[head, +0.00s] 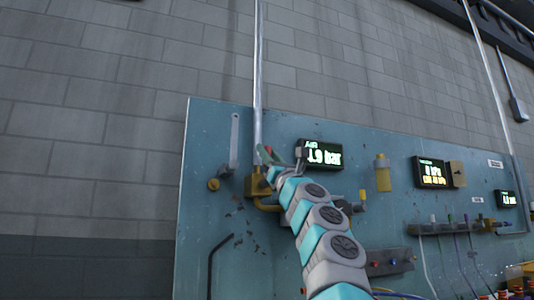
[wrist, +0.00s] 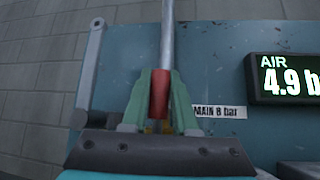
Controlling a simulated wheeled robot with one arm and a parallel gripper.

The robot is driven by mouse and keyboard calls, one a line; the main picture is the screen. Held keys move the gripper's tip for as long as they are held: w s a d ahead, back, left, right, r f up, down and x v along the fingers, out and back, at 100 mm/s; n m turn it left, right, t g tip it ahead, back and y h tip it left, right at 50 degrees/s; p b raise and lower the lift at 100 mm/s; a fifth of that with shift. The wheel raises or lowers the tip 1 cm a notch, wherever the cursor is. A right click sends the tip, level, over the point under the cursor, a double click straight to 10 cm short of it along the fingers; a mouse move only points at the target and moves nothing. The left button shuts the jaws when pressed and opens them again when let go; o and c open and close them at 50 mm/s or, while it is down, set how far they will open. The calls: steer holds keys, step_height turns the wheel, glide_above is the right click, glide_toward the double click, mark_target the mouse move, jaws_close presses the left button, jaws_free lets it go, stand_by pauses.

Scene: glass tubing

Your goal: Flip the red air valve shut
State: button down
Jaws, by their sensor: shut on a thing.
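The red handle (wrist: 158,93) of the air valve sits between the two green fingers of my gripper (wrist: 160,100) in the wrist view. The fingers are shut on it, and it lines up with the grey pipe above. In the head view, my gripper (head: 266,158) is at the panel just above the brass valve body (head: 258,187). The valve body is mostly hidden behind the gripper in the wrist view. The air display (wrist: 290,78) to the right reads about 4.9 bar, cut off at the edge.
The grey pipe (head: 258,70) runs up the wall from the valve. A grey lever (head: 234,143) is on the blue panel (head: 200,150) to the left.

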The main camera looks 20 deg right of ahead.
steer(key=shift+m, duration=0.3)
steer(key=d+f+m+g+h, duration=0.2)
steer(key=m+h, duration=0.4)
steer(key=m, duration=0.3)
steer(key=d+f+m+g+h+p, duration=0.1)
steer(key=d+f+m+g+h, duration=0.1)
steer(key=m+g+h, duration=0.3)
steer(key=d+f+m+g+h, duration=0.2)
steer(key=m+h, duration=0.6)
steer(key=m, duration=0.5)
steer(key=shift+d+g+p, duration=0.4)
steer(key=shift+d+g, duration=0.4)
steer(key=shift+d, duration=0.05)
steer(key=c, duration=0.7)
jaws_free()
